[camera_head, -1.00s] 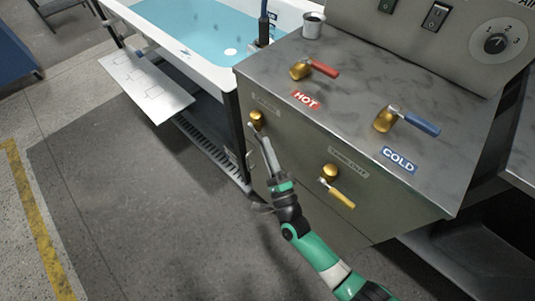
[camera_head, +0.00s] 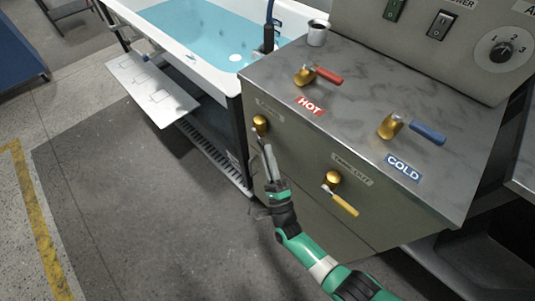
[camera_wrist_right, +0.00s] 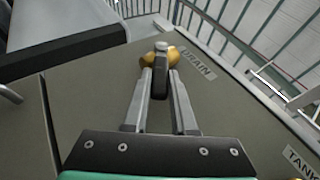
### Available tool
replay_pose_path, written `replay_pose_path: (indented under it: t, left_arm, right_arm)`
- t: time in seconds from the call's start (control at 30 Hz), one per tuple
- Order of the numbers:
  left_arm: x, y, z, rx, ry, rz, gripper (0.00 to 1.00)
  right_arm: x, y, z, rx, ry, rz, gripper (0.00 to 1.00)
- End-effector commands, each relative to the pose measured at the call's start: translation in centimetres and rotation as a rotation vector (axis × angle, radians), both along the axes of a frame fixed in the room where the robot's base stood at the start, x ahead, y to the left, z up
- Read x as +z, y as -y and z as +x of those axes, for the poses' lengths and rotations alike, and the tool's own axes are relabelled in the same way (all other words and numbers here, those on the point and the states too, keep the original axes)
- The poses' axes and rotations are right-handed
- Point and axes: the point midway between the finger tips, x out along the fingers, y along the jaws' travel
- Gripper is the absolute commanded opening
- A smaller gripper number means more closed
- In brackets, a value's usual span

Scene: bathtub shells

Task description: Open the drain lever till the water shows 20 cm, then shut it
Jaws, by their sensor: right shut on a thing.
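The drain valve shows as a brass knob (camera_head: 260,124) on the front of the grey cabinet, below the HOT tap. My right gripper (camera_head: 264,147) is just below it. In the right wrist view the drain lever (camera_wrist_right: 161,84) is dark, with a brass body (camera_wrist_right: 159,57) and a DRAIN label (camera_wrist_right: 197,64) beside it. The right fingers (camera_wrist_right: 159,85) are shut on the lever from both sides. The white bathtub (camera_head: 221,78) holds blue water (camera_head: 195,28). I cannot read a water level figure. My left gripper is not in view.
The red HOT handle (camera_head: 329,75) and blue COLD handle (camera_head: 428,133) lie on the cabinet top. A second front valve has a yellow handle (camera_head: 342,202), right of my gripper. A metal cup (camera_head: 317,36) stands at the back. A white step (camera_head: 150,88) sits beside the tub.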

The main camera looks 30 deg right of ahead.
Motion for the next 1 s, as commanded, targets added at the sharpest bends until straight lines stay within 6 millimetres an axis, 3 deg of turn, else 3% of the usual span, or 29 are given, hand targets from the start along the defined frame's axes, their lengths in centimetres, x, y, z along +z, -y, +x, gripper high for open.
replay_pose_path:
  t: [0.03, 0.07, 0.2, 0.57, 0.67, 1.0]
  left_arm:
    - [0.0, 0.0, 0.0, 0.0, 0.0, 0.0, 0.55]
    - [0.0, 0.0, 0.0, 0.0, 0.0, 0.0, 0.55]
    - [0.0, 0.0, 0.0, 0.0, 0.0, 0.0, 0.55]
    - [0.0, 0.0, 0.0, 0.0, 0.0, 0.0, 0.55]
    - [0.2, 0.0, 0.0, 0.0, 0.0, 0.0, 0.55]
    - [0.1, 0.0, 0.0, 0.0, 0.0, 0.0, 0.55]
  right_arm:
    - [0.1, 0.1, 0.0, -0.002, 0.002, 0.002, 0.0]
    - [0.1, 0.1, 0.0, -0.002, 0.002, 0.002, 0.28]
    - [0.0, 0.1, 0.0, -0.002, 0.002, 0.001, 0.54]
    - [-0.2, -0.1, -0.3, -0.001, -0.001, 0.001, 0.55]
    - [-1.0, -0.4, -1.4, 0.001, -0.003, 0.0, 0.55]
    - [-5.2, -1.8, -7.8, 0.001, -0.003, 0.0, 0.55]
